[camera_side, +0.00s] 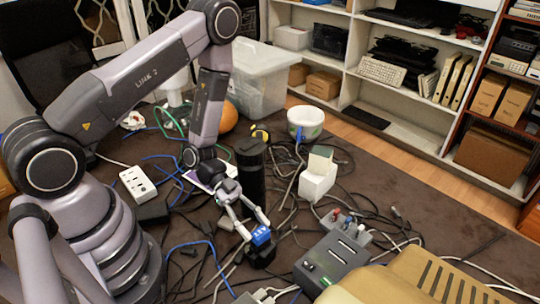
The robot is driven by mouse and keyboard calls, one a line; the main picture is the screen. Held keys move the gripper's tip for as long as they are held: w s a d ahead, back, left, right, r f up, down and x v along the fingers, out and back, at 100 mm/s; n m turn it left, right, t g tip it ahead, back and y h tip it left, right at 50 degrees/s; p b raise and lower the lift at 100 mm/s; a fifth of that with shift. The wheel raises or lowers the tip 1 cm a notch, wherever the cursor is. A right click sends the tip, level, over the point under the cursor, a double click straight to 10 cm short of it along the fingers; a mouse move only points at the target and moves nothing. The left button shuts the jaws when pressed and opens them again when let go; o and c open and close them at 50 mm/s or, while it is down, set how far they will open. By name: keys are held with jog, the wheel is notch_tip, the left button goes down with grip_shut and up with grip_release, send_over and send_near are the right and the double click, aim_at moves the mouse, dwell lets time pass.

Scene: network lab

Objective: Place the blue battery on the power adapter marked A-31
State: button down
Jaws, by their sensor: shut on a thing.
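The blue battery (261,238) is a small block with a pale marking on its face, near the lower middle of the side view. My gripper (258,228) points down and is shut on it, with a finger on either side. A black block (263,257) that looks like a power adapter is directly below the battery. I cannot tell whether the two touch. Another black block (152,213) lies further left, near my base. No A-31 mark is legible on either block.
A dark cylinder (249,175) stands behind my gripper. A grey box with slots (335,262) is to the right, and a white open box (318,178) behind it. A white power strip (137,185) lies left. Tangled cables cover much of the brown surface.

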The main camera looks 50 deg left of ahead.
jog(key=c, duration=0.6)
grip_release()
jog(key=shift+c, duration=0.2)
jog(key=shift+a+r, duration=0.2)
jog(key=shift+a, duration=0.15)
jog(key=v, duration=1.1)
jog(key=shift+a, duration=0.2)
